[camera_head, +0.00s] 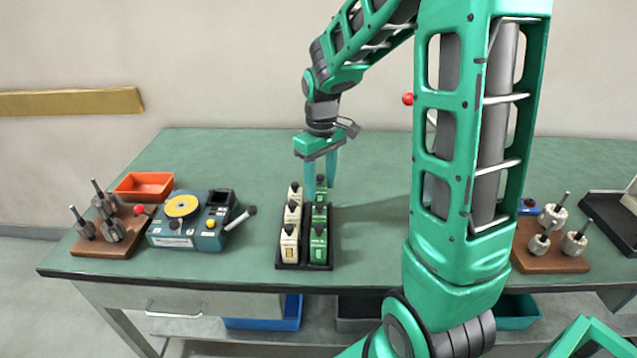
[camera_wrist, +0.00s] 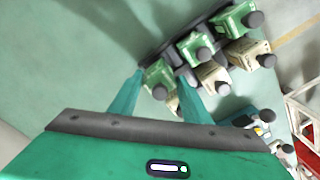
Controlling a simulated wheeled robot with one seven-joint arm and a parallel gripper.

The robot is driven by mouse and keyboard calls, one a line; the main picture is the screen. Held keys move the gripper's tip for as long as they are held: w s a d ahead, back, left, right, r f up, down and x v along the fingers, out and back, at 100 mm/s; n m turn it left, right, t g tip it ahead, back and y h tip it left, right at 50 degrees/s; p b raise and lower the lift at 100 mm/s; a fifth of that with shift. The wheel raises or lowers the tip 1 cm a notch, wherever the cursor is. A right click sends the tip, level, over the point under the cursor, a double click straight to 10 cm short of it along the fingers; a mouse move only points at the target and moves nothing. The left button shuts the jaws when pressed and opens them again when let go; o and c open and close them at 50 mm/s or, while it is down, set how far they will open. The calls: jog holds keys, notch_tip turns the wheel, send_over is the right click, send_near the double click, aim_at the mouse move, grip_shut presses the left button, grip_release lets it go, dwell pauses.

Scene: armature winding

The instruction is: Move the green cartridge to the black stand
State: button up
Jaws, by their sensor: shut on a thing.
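Three green cartridges with dark knobs stand in the right row of a black tray (camera_head: 290,266). My gripper (camera_head: 320,192) points down at the far end of that row. Its fingers are closed on the farthest green cartridge (camera_wrist: 158,77), one finger on each side, and it still appears to be in the tray. The middle green cartridge (camera_head: 319,217) and the near green cartridge (camera_head: 318,246) stand free in front of it. A black stand-like piece (camera_head: 606,220) lies at the table's right edge, partly cut off; I cannot tell if it is the named stand.
Three cream cartridges (camera_head: 289,243) fill the tray's left row, close beside my gripper. A teal winding machine (camera_head: 187,235), an orange bin (camera_head: 144,186) and a brown armature board (camera_head: 100,245) stand left. Another armature board (camera_head: 545,262) is right. The table behind the tray is clear.

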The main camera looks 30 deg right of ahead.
jog(key=shift+f, duration=1.35)
dwell(0.6)
jog(key=o, duration=1.2)
jog(key=shift+r, duration=2.25)
notch_tip(320, 180, up, 11)
